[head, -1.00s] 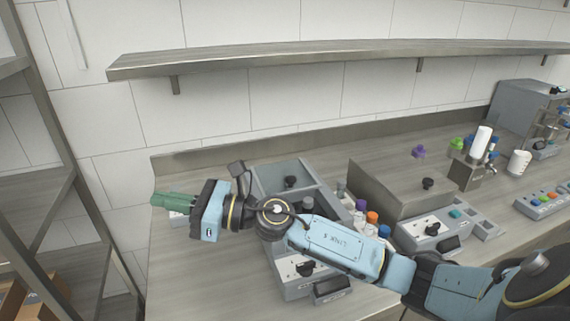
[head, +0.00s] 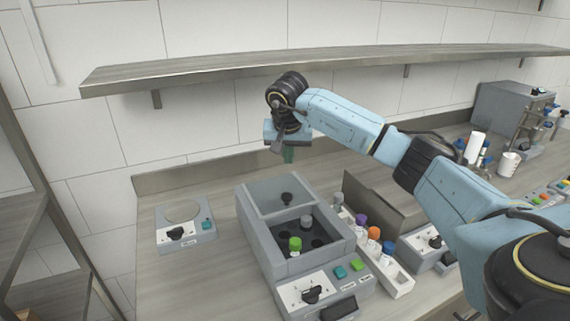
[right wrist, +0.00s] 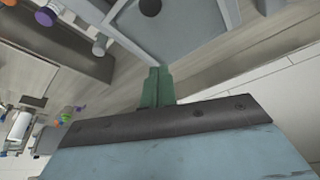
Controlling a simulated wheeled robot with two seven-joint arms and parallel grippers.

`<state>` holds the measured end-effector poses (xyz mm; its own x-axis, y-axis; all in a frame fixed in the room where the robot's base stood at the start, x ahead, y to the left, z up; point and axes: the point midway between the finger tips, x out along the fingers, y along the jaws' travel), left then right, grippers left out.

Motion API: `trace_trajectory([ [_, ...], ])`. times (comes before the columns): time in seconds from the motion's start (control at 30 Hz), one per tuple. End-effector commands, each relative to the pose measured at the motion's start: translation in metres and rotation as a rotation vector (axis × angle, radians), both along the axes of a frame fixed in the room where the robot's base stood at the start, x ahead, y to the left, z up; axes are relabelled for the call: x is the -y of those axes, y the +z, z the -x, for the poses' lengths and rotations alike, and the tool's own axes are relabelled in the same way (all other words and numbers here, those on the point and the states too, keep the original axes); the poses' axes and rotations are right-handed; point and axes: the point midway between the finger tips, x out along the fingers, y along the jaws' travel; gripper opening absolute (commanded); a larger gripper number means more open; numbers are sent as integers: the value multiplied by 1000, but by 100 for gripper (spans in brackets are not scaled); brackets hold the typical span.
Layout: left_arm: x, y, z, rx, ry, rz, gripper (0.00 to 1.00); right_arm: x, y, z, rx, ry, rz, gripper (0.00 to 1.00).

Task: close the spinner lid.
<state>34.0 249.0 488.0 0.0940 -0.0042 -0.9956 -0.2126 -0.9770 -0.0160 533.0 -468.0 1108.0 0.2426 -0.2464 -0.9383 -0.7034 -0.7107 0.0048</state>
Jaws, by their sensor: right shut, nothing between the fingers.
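The spinner (head: 262,250) is a grey box standing on the bench in the middle of the head view. Its pale, see-through lid (head: 270,192) with a black knob (head: 286,199) lies over the back part. The front part of the chamber is open, showing dark wells, a green-capped tube (head: 295,245) and a grey-capped tube (head: 306,222). My right gripper (head: 289,156) is shut and empty, its green fingers pointing down above and behind the lid. In the right wrist view, the shut fingers (right wrist: 157,87) show near the lid's back edge, with the knob (right wrist: 150,8) beyond. My left gripper is not in view.
A rack of capped tubes (head: 389,268) stands right of the spinner. A small device with a round plate (head: 184,228) stands to its left, with clear bench between. A shelf (head: 230,65) runs along the wall above.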

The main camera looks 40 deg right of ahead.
Motion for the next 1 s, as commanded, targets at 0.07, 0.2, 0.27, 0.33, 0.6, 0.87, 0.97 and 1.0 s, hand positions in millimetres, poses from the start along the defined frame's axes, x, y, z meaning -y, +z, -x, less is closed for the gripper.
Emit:
trace_trajectory([
  [0.07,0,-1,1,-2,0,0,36,3,-16,-3,-4,-2,-2,0],
  [0.2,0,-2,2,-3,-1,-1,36,10,-44,-11,-2,-2,-5,0],
  [0.27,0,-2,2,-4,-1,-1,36,12,-56,-13,-2,-2,-5,0],
  [0.33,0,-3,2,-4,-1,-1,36,16,-68,-17,-1,-2,-6,0],
  [0.6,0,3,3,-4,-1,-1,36,3,-81,-4,1,3,-3,0],
  [0.87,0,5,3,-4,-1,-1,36,-8,-83,7,2,0,-4,0],
  [0.97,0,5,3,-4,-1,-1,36,-9,-84,8,3,0,-3,0],
  [1.0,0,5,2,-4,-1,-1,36,-9,-84,8,3,0,-3,0],
])
